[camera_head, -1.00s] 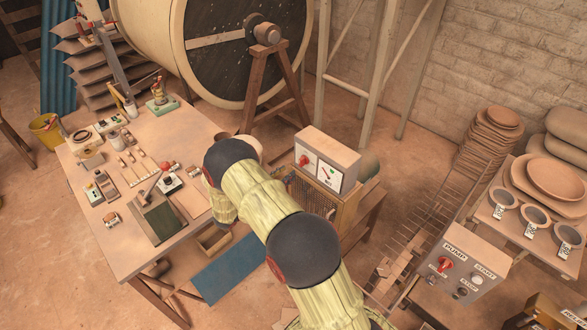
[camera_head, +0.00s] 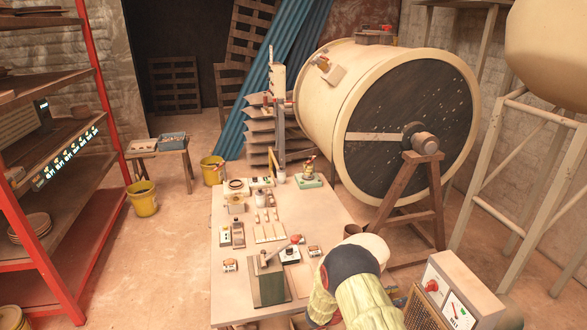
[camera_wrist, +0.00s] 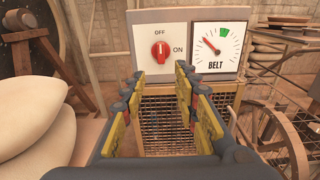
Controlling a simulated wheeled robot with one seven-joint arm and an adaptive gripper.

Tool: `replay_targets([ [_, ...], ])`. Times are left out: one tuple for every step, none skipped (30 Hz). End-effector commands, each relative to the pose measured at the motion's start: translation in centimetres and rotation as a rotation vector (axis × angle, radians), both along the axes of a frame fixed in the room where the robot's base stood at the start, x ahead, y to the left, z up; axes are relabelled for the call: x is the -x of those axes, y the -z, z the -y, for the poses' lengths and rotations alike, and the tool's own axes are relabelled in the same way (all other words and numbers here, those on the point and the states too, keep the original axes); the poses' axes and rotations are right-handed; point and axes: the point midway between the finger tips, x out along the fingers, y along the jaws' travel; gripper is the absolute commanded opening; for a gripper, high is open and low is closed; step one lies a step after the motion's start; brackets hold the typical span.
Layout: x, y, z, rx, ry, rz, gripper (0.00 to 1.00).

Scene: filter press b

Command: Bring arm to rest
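My gripper (camera_wrist: 160,78) shows in the wrist view with its two fingers apart and nothing between them. It points toward the belt control box, which has a red OFF/ON knob (camera_wrist: 160,52) and a BELT gauge (camera_wrist: 218,48). The knob's white mark stands upright, toward OFF. The gauge needle lies left of the green band. In the head view my arm (camera_head: 355,285) reaches in from the bottom, right of the work table, and the gripper itself is out of sight. The belt box (camera_head: 460,290) stands to the right of the arm.
The work table (camera_head: 330,215) holds several small tools and parts. A large drum (camera_head: 330,95) on a wooden stand (camera_head: 432,200) stands behind it. A red shelf rack (camera_head: 35,240) is at left. Floor (camera_head: 175,260) is clear between rack and table.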

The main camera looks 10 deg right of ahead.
Motion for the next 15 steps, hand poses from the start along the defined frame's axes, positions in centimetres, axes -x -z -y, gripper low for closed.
replay_targets([
  [0.4, 0.8, 0.0, -0.029, 0.014, 0.011, 0.30],
  [0.9, 1.3, 0.0, -0.048, 0.031, 0.017, 0.30],
  [1.9, 2.1, 0.0, -0.072, 0.053, 0.018, 0.30],
  [2.7, 2.7, 0.0, -0.089, 0.071, 0.016, 0.30],
  [3.6, 3.3, -0.1, -0.108, 0.092, 0.015, 0.30],
  [4.9, 4.1, -0.2, -0.136, 0.125, 0.016, 0.30],
  [5.9, 4.7, -0.3, -0.157, 0.150, 0.017, 0.30],
  [7.0, 5.1, -0.5, -0.179, 0.181, 0.022, 0.30],
  [8.4, 5.3, -0.8, -0.214, 0.225, 0.038, 0.30],
  [9.4, 5.3, -1.1, -0.239, 0.259, 0.051, 0.30],
  [10.3, 5.2, -1.4, -0.264, 0.291, 0.068, 0.30],
  [11.4, 4.9, -1.9, -0.298, 0.336, 0.096, 0.30],
  [12.2, 4.6, -2.3, -0.323, 0.370, 0.117, 0.30],
  [13.0, 4.3, -2.8, -0.349, 0.402, 0.141, 0.30],
  [13.9, 3.8, -3.4, -0.381, 0.446, 0.174, 0.30],
])
